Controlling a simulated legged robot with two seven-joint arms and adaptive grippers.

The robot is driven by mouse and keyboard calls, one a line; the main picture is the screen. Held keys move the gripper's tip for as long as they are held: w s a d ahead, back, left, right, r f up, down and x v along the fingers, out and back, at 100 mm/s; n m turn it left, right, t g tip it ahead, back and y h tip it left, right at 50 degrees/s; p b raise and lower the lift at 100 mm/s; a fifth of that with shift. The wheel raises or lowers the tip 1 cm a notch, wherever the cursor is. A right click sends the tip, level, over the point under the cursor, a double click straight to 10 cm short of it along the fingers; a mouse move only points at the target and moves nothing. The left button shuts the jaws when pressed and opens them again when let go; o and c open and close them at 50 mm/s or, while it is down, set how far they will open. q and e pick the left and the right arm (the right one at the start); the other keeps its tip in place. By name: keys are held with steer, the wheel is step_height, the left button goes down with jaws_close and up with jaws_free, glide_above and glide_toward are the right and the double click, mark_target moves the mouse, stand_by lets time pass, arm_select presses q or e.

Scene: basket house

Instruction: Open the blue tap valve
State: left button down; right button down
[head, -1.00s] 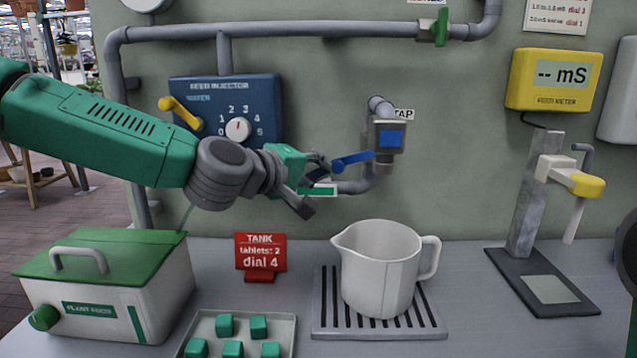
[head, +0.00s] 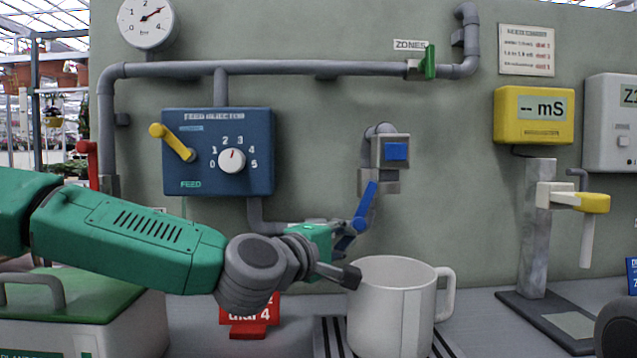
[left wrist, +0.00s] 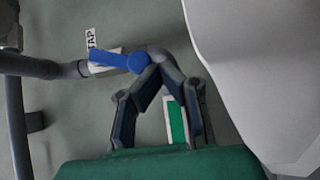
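The blue tap lever (head: 366,205) hangs from the grey tap body (head: 391,181), slanting down and slightly left. The tap has a blue square on its front. My left gripper (head: 352,256) is below the lever, with its fingers apart in the head view. The upper finger is at the lever's lower end; I cannot tell if they touch. In the left wrist view, the lever (left wrist: 120,60) lies just beyond the fingertips (left wrist: 157,75), near the TAP label. Nothing is seen held. My right gripper is not in view.
A white jug (head: 391,305) stands on a slatted drain tray below the tap, close to my left gripper. A blue feed injector panel (head: 218,150) is on the wall at left. A yellow meter (head: 533,116) and a probe stand (head: 537,225) are at right.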

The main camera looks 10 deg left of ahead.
arm_select(q)
steer(key=shift+d+f, duration=0.1)
steer(key=shift+d, duration=0.3)
steer(key=shift+a, duration=0.15)
